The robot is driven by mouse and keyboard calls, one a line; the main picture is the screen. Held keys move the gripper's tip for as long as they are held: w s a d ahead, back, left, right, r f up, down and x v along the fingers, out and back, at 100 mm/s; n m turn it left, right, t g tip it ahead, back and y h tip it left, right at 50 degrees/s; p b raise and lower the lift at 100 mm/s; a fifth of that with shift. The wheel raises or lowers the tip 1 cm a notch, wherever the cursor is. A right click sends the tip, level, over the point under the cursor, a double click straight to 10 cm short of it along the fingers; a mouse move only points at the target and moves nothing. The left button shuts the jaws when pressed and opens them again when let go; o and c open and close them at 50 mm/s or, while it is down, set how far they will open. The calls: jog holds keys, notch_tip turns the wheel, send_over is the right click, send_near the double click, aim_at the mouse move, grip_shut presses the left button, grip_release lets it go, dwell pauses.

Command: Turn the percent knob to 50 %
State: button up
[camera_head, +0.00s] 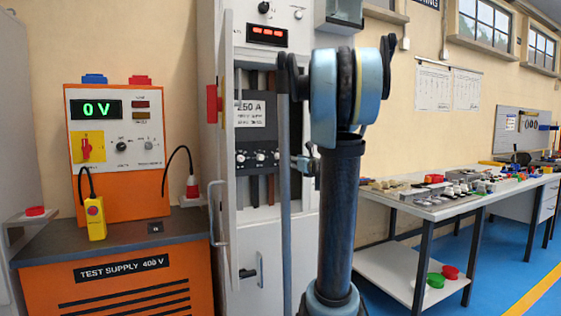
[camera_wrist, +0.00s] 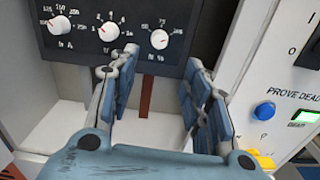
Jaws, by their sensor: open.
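The percent knob (camera_wrist: 159,39) is a small white round knob with a % label below it, the rightmost in a row on a dark panel in the wrist view. Its pointer and exact setting are too small to read. My gripper (camera_wrist: 160,58) is open, its two blue-grey fingers apart below and to either side of this knob. Nothing is between the fingers, and I see no contact with the knob. In the head view, the dark breaker panel (camera_head: 251,135) shows small knobs under a 250 A label, with my gripper (camera_head: 303,163) at its right, partly hidden by my arm.
Two more white knobs, a left one (camera_wrist: 60,25) and a middle one (camera_wrist: 108,30), sit close by. A blue button (camera_wrist: 264,111) is on the cabinet's right side. The open cabinet door (camera_head: 224,130) stands left of the panel. An orange test supply (camera_head: 115,190) is further left.

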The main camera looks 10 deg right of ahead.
aim_at(280, 156)
jog(key=x, duration=1.3)
jog(key=shift+w+a, duration=0.1)
jog(key=shift+w, duration=0.15)
grip_shut()
